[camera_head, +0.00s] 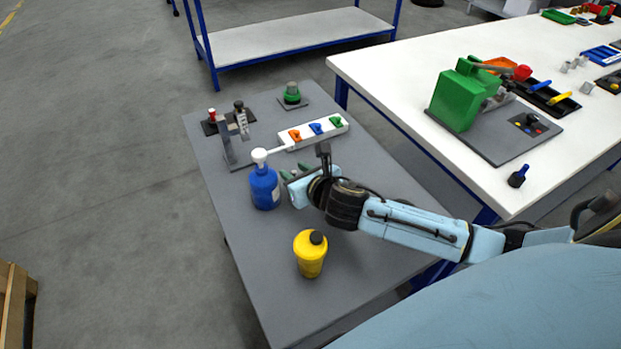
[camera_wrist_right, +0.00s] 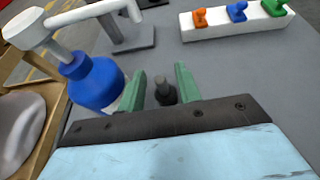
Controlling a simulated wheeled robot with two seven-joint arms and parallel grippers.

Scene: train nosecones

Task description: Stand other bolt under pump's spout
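The blue pump bottle (camera_head: 264,187) with a white head and spout (camera_head: 275,151) stands on the grey table; the bottle also shows in the right wrist view (camera_wrist_right: 92,85). My right gripper (camera_head: 294,172) is just right of the bottle. In the right wrist view its green fingers (camera_wrist_right: 160,85) are apart, and a dark bolt (camera_wrist_right: 165,92) stands upright between them, with a gap on its left. Whether the right finger touches it I cannot tell. Another dark bolt (camera_head: 518,177) is at the white table's front edge. My left gripper is out of view.
A white block (camera_head: 312,134) with orange, blue and green hooks lies behind the gripper. A grey stand (camera_head: 230,150) is behind the bottle. A yellow bottle (camera_head: 311,255) with a dark cap stands nearer me. The grey table's front left is clear.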

